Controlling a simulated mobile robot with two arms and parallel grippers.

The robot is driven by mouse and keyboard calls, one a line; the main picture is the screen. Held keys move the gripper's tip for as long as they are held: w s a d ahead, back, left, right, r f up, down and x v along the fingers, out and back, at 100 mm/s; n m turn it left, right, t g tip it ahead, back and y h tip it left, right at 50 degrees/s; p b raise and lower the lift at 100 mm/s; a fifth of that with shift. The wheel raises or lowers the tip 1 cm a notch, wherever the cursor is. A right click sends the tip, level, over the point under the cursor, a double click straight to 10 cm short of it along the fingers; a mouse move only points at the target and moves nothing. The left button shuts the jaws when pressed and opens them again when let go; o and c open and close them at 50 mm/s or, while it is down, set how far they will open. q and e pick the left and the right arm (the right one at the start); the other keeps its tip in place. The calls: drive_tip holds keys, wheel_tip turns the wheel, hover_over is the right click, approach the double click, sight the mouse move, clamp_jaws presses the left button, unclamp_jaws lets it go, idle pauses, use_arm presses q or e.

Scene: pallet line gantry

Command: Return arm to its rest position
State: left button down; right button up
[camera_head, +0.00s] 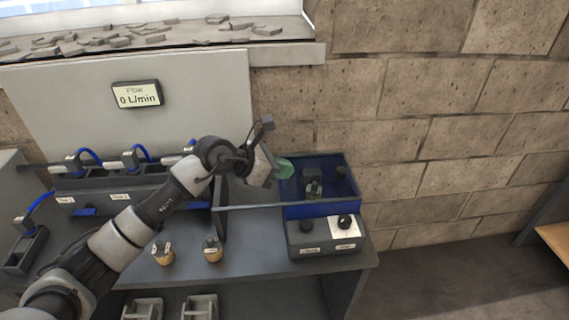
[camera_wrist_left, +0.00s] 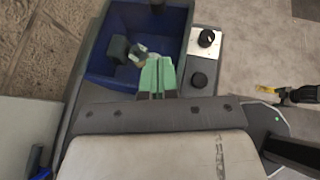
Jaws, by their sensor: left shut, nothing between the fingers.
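My left arm comes in from the left in the head view and reaches across the bench. My left gripper (camera_head: 287,169) has green fingertips, which are shut with nothing between them. It is at the left side of the blue bin (camera_head: 322,211). In the left wrist view the shut green fingers (camera_wrist_left: 157,76) are over the near edge of the blue bin (camera_wrist_left: 117,12). A dark block with a light fitting lies in the bin close to the fingertips.
A control box (camera_head: 322,243) with two black knobs stands in front of the bin. Two small tan-based parts (camera_head: 163,253) (camera_head: 213,250) stand on the bench (camera_head: 262,226). Blue hoses and fittings line the back left. A panel reads "Flow 0 L/min" (camera_head: 137,94).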

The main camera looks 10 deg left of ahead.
use_arm(q)
drive_tip(key=s+d+r+n+t+h, duration=0.4)
drive_tip(key=s+r+n+t+h, duration=0.15)
drive_tip(key=n, duration=0.25)
drive_tip(key=s+a+n+t+y, duration=0.2)
drive_tip(key=a+n+t+y, duration=0.15)
drive_tip(key=n+t, duration=0.6)
drive_tip(key=s+a+f+n+g+y, duration=0.4)
drive_tip(key=s+a+f+n+y, duration=0.25)
drive_tip(key=n, duration=0.55)
drive_tip(key=s+a+f+n+g+y, duration=0.5)
drive_tip(key=f+n+y, duration=0.35)
drive_tip(key=n, duration=0.35)
drive_tip(key=s+f+n+g+h, duration=0.2)
drive_tip(key=s+f+g, duration=0.2)
drive_tip(key=s, duration=0.4)
drive_tip(key=s+f+n+g+h, duration=0.1)
drive_tip(key=s+f+n+g, duration=0.1)
drive_tip(key=s+f+g, duration=0.45)
wheel_tip(320, 180, down, 24)
drive_tip(key=s, duration=0.2)
drive_tip(key=s+a+f, duration=0.2)
drive_tip(key=s+f, duration=1.3)
drive_tip(key=s, duration=0.1)
drive_tip(key=shift+s+a+g, duration=0.25)
drive_tip(key=shift+a+g, duration=0.1)
drive_tip(key=shift+a, duration=0.05)
use_arm(e)
drive_tip(key=shift+s, duration=0.55)
